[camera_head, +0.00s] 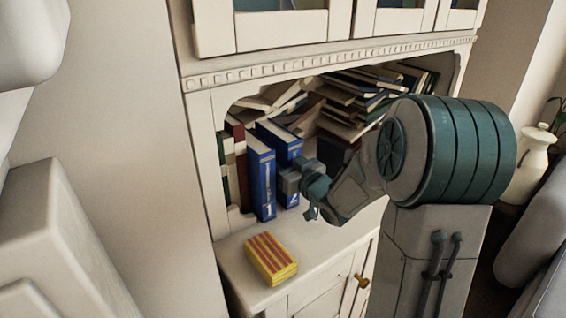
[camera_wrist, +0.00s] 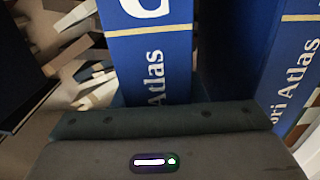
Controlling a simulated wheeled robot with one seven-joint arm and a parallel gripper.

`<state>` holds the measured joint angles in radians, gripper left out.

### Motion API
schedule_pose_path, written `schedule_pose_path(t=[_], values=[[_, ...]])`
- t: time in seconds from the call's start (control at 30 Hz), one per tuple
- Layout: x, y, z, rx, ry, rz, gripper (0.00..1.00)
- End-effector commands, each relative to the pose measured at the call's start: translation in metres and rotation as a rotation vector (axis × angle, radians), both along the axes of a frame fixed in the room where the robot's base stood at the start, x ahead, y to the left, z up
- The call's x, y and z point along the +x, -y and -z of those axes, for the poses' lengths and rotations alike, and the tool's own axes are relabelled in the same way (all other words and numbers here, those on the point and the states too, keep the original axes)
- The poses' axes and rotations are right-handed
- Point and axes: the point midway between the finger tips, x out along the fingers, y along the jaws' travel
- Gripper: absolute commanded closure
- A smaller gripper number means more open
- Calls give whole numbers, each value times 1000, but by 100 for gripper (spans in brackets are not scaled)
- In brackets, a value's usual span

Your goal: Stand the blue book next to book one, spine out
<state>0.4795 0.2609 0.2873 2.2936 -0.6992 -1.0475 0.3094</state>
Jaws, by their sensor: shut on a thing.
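Book one (camera_head: 261,178) is blue, with a white 1 low on its spine. It stands upright in the cabinet niche, spine outward. The second blue book (camera_head: 281,145), marked 2, is upright just right of it, spine outward. My gripper (camera_head: 291,182) is shut on this second book, in front of its lower spine. In the wrist view the held blue book (camera_wrist: 150,65) fills the centre above my gripper (camera_wrist: 160,120). Book one (camera_wrist: 292,75) is at the right there, with a dark gap between the two.
Red and dark books (camera_head: 236,165) stand left of book one. A loose heap of books (camera_head: 345,100) fills the niche's right side. A yellow and red striped block (camera_head: 270,258) lies on the ledge in front. A white jar (camera_head: 530,160) stands at the far right.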

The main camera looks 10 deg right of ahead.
Motion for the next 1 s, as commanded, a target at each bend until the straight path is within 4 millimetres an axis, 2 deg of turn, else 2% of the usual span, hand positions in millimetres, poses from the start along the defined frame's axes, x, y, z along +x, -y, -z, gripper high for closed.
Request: schedule_pose_path(t=[0.07,0.1,0.17,0.57,0.67,1.0], values=[[0,0,2,1,4,-1,100],[0,0,3,0,0,0,56],[0,0,3,0,0,0,40],[0,0,-3,0,0,0,40],[-15,7,-1,-2,-1,2,40],[-82,35,-1,-1,-1,3,40]])
